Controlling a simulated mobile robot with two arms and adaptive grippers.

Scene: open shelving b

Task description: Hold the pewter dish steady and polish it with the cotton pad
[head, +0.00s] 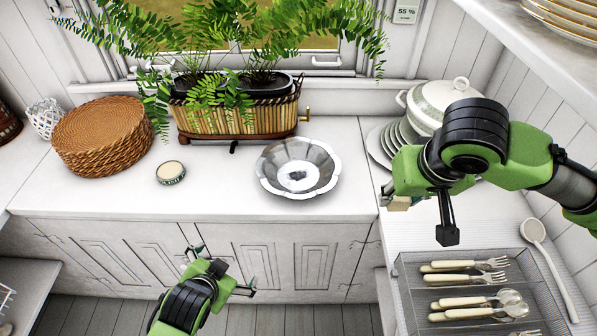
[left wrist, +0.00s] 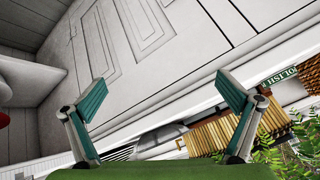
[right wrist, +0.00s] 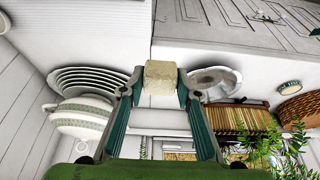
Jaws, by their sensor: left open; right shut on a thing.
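The pewter dish (head: 299,168), silver with a scalloped rim, rests on the white counter right of centre in the head view. It also shows in the right wrist view (right wrist: 215,78), partly behind my finger. My right gripper (head: 410,197) is shut on the cotton pad (right wrist: 160,77), a beige block between its fingertips, held in the air to the right of the dish. In the head view the pad (head: 397,203) is mostly hidden by the gripper. My left gripper (head: 221,270) is open and empty, in front of the counter's front edge and below the dish. It also shows in the left wrist view (left wrist: 161,88).
A round tin (head: 171,172) stands left of the dish. Woven mats (head: 102,136) and a fern planter (head: 235,118) stand behind. Stacked plates (head: 383,147), a tureen (head: 440,99), a cutlery tray (head: 401,285) and a ladle (head: 551,262) are at right. The counter before the dish is clear.

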